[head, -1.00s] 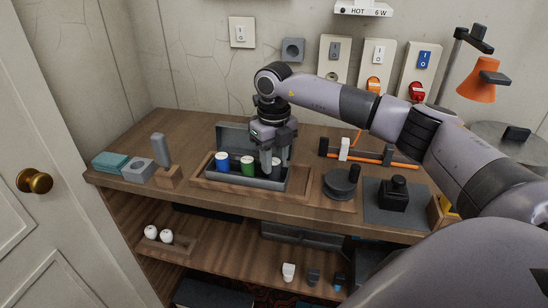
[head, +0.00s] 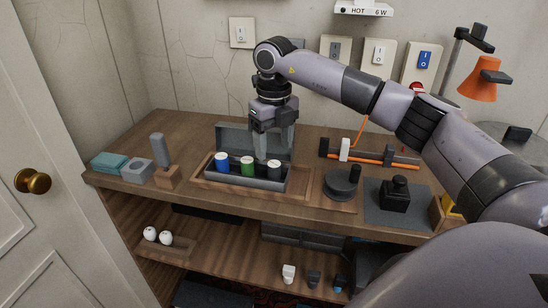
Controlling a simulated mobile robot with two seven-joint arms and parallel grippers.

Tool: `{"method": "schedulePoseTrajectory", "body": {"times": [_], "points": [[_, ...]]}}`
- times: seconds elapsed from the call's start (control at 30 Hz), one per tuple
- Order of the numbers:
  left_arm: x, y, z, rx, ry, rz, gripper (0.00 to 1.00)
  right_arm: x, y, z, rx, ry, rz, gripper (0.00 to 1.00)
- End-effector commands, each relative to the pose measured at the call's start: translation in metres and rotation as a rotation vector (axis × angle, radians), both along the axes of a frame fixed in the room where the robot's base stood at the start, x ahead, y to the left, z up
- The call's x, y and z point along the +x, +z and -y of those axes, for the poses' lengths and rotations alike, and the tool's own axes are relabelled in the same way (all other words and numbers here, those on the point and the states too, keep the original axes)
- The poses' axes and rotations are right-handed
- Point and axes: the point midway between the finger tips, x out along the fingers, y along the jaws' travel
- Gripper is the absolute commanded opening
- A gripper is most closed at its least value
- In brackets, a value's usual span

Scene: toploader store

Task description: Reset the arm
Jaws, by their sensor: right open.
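My right gripper (head: 273,145) hangs pointing down over the right part of an open grey case (head: 240,178) on the wooden bench. Its fingers are apart and hold nothing. A blue cylinder (head: 221,163), a green cylinder (head: 247,167) and a black cylinder (head: 273,170) with light tops stand in a row in the case. The black one is at the right, just below the gripper fingers. My left gripper is not in view.
A wooden tray (head: 207,184) surrounds the case. At right are a round dark object (head: 341,184) with a knob, a black item (head: 394,193) on a grey mat, and an orange-railed fixture (head: 375,159). Teal pads (head: 109,161) lie at left. Wall switches (head: 380,55) are behind my arm.

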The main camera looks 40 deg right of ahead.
Motion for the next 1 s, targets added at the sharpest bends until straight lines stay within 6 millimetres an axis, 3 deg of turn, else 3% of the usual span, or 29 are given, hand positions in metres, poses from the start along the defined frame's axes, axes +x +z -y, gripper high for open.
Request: {"method": "schedulePoseTrajectory", "body": {"times": [0.2, 0.77, 0.87, 0.97, 1.0], "points": [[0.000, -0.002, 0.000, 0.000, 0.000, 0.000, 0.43, 0.000, 0.020, 0.000, 0.001, 0.000, -0.001, 0.64], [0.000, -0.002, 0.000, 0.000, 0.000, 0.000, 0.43, 0.000, 0.020, -0.001, 0.001, 0.001, -0.002, 0.64], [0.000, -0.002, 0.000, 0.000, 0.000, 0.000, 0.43, 0.000, 0.012, -0.010, 0.030, 0.022, -0.004, 0.64], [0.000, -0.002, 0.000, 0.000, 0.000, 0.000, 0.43, -0.001, -0.008, -0.041, 0.127, 0.078, -0.007, 0.64], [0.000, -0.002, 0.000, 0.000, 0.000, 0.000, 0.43, -0.003, -0.020, -0.060, 0.189, 0.108, -0.009, 0.64]]}}
